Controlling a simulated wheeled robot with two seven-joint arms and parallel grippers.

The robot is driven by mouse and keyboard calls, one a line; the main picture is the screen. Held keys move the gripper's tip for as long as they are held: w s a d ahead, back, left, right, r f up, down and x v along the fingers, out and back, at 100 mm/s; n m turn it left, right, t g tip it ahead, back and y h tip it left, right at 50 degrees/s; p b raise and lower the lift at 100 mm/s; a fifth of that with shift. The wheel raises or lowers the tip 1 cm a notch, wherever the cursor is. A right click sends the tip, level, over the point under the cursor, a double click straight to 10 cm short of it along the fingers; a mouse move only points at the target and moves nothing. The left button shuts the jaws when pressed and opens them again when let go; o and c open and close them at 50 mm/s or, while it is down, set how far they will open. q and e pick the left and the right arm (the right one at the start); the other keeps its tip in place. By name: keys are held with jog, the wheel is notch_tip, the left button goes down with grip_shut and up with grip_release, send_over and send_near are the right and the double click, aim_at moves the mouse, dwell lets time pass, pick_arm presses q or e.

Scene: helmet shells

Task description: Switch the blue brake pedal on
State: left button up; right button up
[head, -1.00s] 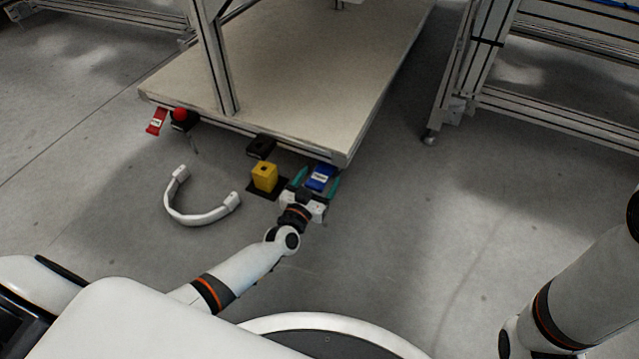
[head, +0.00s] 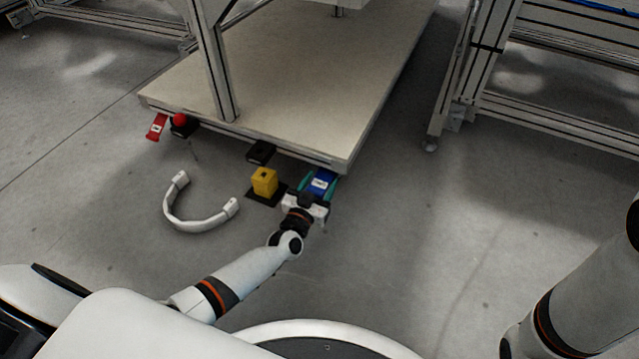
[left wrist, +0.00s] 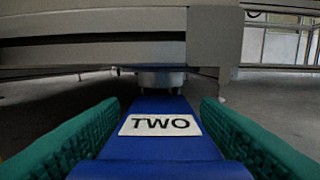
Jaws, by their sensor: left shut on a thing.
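The blue brake pedal (head: 320,187) sticks out from under the front right corner of the platform. In the left wrist view it is a blue slab (left wrist: 158,143) with a white label reading "TWO". My left gripper (head: 319,180) is shut on the blue pedal, with one green finger on each side of it. The fingers partly hide the pedal's sides. My right arm shows at the right edge, but its gripper is out of the picture.
A yellow block (head: 264,181) on a black base stands just left of my left gripper. A red pedal (head: 157,127) and a red knob (head: 179,119) sit farther left along the platform (head: 300,85). Floor at right is clear.

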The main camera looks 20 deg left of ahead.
pick_arm(q)
jog(key=shift+w+f+t+b, duration=0.1)
jog(key=shift+f+t+b, duration=0.45)
jog(key=shift+t, duration=0.65)
jog(key=o, duration=1.3)
jog(key=shift+o, duration=0.2)
